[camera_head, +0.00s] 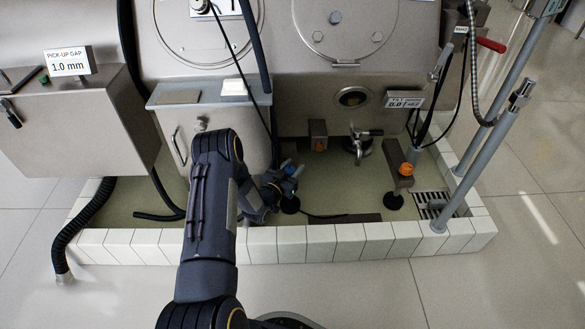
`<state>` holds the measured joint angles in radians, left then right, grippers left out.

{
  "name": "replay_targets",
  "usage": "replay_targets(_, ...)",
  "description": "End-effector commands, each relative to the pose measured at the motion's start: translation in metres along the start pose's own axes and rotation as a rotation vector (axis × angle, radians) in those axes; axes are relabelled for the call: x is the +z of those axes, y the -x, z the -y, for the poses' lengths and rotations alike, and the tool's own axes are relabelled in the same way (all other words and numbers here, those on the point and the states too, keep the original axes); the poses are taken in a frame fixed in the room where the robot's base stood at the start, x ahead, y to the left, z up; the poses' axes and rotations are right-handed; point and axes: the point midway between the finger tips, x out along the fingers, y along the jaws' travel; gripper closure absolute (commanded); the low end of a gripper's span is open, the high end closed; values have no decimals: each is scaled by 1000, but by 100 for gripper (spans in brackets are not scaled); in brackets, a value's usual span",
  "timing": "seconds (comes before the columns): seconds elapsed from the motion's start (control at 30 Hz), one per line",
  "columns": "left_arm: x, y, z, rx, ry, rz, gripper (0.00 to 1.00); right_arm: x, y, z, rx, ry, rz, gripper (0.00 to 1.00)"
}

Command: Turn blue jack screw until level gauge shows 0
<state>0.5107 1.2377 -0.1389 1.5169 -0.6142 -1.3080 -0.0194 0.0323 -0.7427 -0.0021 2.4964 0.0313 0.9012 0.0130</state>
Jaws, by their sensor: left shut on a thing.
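The blue jack screw (287,163) is low at the front of the machine, inside the tiled basin, with a round black foot below it. My left arm reaches in from the bottom, and my left gripper (279,179) is shut on the blue jack screw. The gripper hides much of the screw. The level gauge (405,100) is a small white display at the machine's right side; it appears to read 0.0, with smaller marks that I cannot make out. My right gripper is not in view.
The tiled curb (350,240) runs along the basin front. A floor drain (433,204) and grey pipe (480,155) stand right.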

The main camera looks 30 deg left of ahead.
Motion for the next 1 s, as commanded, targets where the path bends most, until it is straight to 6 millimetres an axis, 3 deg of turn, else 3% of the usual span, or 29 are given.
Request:
replay_targets(0.07, 3, 2, 0, 0, 2, 7, 85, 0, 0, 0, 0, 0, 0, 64)
replay_targets(0.1, 3, 2, 0, 0, 2, 7, 57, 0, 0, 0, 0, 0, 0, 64)
replay_targets(0.13, 3, 2, 0, 0, 2, 6, 53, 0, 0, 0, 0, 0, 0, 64)
replay_targets(0.47, 0, 4, 0, -1, 1, 3, 53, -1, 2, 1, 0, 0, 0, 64)
replay_targets(0.8, -1, 57, 0, -3, 3, 7, 53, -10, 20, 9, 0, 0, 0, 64)
replay_targets(1.0, 1, 77, 0, -1, 1, 5, 53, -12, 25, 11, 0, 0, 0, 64)
